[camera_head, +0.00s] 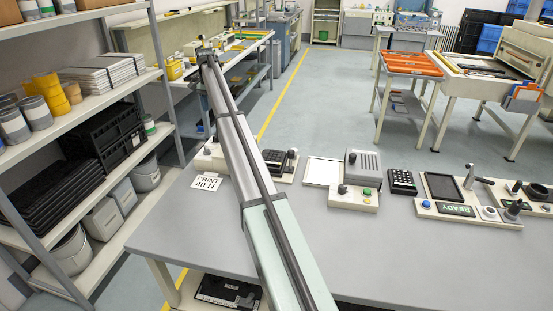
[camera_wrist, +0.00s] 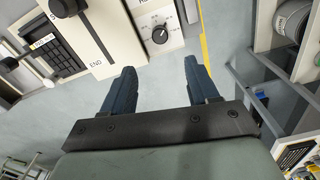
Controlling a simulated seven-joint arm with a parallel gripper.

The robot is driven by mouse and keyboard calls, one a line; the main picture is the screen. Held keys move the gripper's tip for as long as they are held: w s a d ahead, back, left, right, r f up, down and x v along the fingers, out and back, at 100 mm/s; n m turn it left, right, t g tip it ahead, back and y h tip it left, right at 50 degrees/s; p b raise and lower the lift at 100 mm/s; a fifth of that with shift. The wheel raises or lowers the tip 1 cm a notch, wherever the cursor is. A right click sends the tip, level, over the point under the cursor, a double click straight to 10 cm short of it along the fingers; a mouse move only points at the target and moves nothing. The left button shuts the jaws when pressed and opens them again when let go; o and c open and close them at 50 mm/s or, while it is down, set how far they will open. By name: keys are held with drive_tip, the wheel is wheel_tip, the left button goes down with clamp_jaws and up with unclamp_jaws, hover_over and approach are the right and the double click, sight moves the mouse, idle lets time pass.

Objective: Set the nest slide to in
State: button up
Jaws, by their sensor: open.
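My gripper (camera_wrist: 160,66) is open and empty in the wrist view, its two dark blue fingers apart with grey floor between them. Above the fingertips is a cream panel (camera_wrist: 122,38) with a long black slot, a black block at its upper end and the word END. A black dial knob (camera_wrist: 160,33) is at its right. Left of it a dark keyboard (camera_wrist: 50,50) sits in a cream unit, with a black knob (camera_wrist: 9,63) at the left. I cannot tell which part is the nest slide or its setting. In the head view my arm hides part of this unit.
In the head view, a PRINT 40 N card (camera_head: 206,182) lies on the grey table (camera_head: 190,235). To the right stand a grey box unit (camera_head: 363,166), a keypad (camera_head: 402,181) and a READY panel (camera_head: 456,210). Shelves (camera_head: 85,105) line the left. The table's front is largely clear.

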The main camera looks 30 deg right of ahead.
drive_tip(key=s+d+f+m+h, duration=0.1)
drive_tip(key=s+d, duration=0.1)
drive_tip(key=s, duration=0.3)
drive_tip(key=s+d+f+m+h, duration=0.1)
drive_tip(key=s+m+h, duration=0.1)
drive_tip(key=s, duration=0.4)
drive_tip(key=s+d+f+m+h, duration=0.1)
drive_tip(key=s+d, duration=0.1)
drive_tip(key=s, duration=0.4)
drive_tip(key=shift+s+d+f+m+h, duration=0.2)
drive_tip(key=shift+d+f+m+h, duration=0.15)
drive_tip(key=shift+f+m+h, duration=0.05)
drive_tip(key=shift+c, duration=0.2)
drive_tip(key=m+g+h, duration=0.1)
drive_tip(key=m+h, duration=0.3)
approach(290, 151)
drive_tip(key=x, duration=1)
drive_tip(key=shift+d+f, duration=0.15)
drive_tip(key=shift+d, duration=0.15)
clamp_jaws()
drive_tip(key=shift+a, duration=0.1)
